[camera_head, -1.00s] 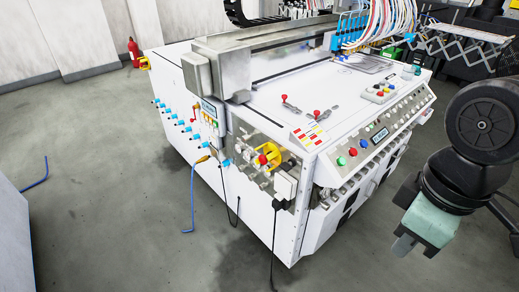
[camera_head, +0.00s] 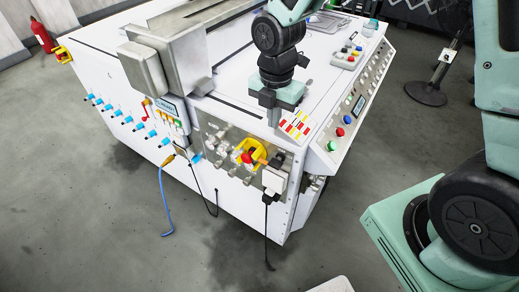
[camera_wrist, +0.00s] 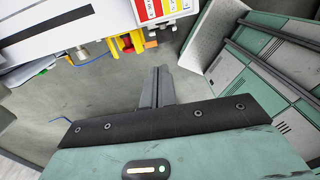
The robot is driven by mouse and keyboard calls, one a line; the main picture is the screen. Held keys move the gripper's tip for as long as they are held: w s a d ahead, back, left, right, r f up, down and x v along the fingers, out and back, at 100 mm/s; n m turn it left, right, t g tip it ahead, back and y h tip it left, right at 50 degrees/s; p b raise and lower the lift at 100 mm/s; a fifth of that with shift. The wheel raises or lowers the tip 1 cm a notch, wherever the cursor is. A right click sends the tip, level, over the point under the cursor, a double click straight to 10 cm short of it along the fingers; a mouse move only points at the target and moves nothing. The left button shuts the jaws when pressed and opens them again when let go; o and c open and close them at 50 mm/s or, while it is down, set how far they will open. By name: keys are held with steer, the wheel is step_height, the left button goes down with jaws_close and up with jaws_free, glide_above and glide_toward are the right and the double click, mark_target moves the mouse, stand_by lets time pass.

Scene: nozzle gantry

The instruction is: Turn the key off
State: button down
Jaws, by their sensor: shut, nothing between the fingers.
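No separate key can be made out for certain. A yellow switch with a red knob (camera_head: 249,156) sits on the metal side panel of the white machine (camera_head: 232,195). The yellow switch also shows at the top of the wrist view (camera_wrist: 127,42). My gripper (camera_head: 274,117) is shut and empty, fingers pointing down, near the machine's top corner. In the head view it appears above and slightly right of the yellow switch, apart from it. In the wrist view my closed fingers (camera_wrist: 157,72) point toward the gap below the yellow parts.
A red and yellow label plate (camera_head: 296,125) is just beside my gripper. A white plug box with a black cable (camera_head: 274,180) is right of the switch. Blue fittings (camera_head: 125,119) and a hanging blue cable (camera_head: 163,200) are on the left. The floor in front is open.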

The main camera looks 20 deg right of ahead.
mark_target(271, 162)
step_height(271, 162, down, 14)
steer(key=shift+p, duration=0.5)
stand_by(0.3)
steer(key=shift+w+a+g+h+p, duration=0.15)
steer(key=shift+w+g+h+p, duration=0.05)
steer(key=shift+g+h+p, duration=0.45)
stand_by(0.4)
steer(key=shift+w+a+f+g, duration=0.1)
steer(key=shift+f+g, duration=0.05)
steer(key=shift+g, duration=0.3)
steer(key=g, duration=0.1)
steer(key=g+h, duration=0.1)
steer(key=f+h, duration=0.1)
steer(key=shift+w+a+g, duration=0.25)
steer(key=shift+w+g, duration=0.15)
steer(key=shift+w+f, duration=0.1)
steer(key=shift+f, duration=0.1)
steer(key=shift+w+a+f+b, duration=0.2)
steer(key=shift+f+b, duration=0.1)
steer(key=shift+b, duration=0.1)
steer(key=shift+s, duration=0.1)
